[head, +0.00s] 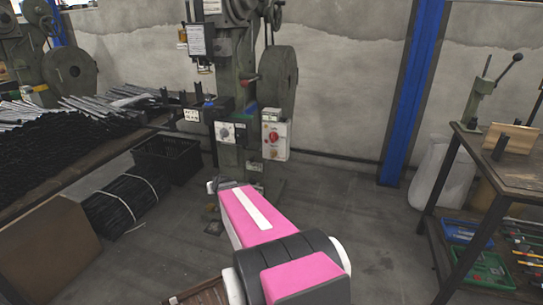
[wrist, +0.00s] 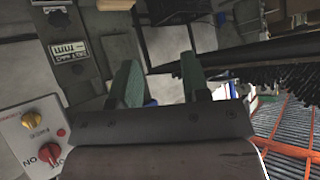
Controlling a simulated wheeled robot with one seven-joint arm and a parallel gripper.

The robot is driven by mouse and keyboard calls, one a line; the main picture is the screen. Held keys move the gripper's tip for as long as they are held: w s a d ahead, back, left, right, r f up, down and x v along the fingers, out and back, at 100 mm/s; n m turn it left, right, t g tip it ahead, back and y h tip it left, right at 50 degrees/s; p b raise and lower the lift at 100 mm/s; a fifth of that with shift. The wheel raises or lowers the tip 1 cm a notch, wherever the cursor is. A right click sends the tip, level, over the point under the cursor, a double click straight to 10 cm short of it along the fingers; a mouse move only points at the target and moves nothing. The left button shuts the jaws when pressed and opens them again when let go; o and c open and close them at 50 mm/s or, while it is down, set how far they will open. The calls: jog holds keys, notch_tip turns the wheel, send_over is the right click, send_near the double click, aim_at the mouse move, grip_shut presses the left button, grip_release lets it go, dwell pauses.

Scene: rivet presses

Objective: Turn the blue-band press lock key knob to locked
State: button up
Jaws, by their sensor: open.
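A green press (head: 245,70) stands in the middle of the head view. A small blue part (head: 209,103) shows at its front; I cannot tell whether this is the blue band. A pale plate with a round knob (head: 225,132) is on its front, and a white switch box (head: 275,150) with a red knob (head: 273,137) is beside it. Which knob is the lock key, and its setting, I cannot tell. My gripper is open and empty, apart from both knobs.
A table (head: 75,165) piled with dark and metal rods stands left, with a black crate (head: 165,157) beside the press. A workbench (head: 510,170) stands right, near a blue column (head: 411,95). The floor (head: 370,220) between is mostly clear.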

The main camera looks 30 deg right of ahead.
jog(key=w+d+r+m+t+h, duration=0.2)
jog(key=d+h, duration=0.1)
jog(key=d, duration=0.4)
jog(key=w+d+r+m+t+h, duration=0.1)
jog(key=w+d+m+h, duration=0.15)
jog(key=d, duration=0.45)
jog(key=m+g+h, duration=0.2)
jog(key=m+h, duration=0.2)
jog(key=h, duration=0.4)
send_near(272, 154)
jog(key=x, duration=1)
jog(key=shift+f, duration=0.1)
jog(key=shift+c, duration=0.3)
grip_shut()
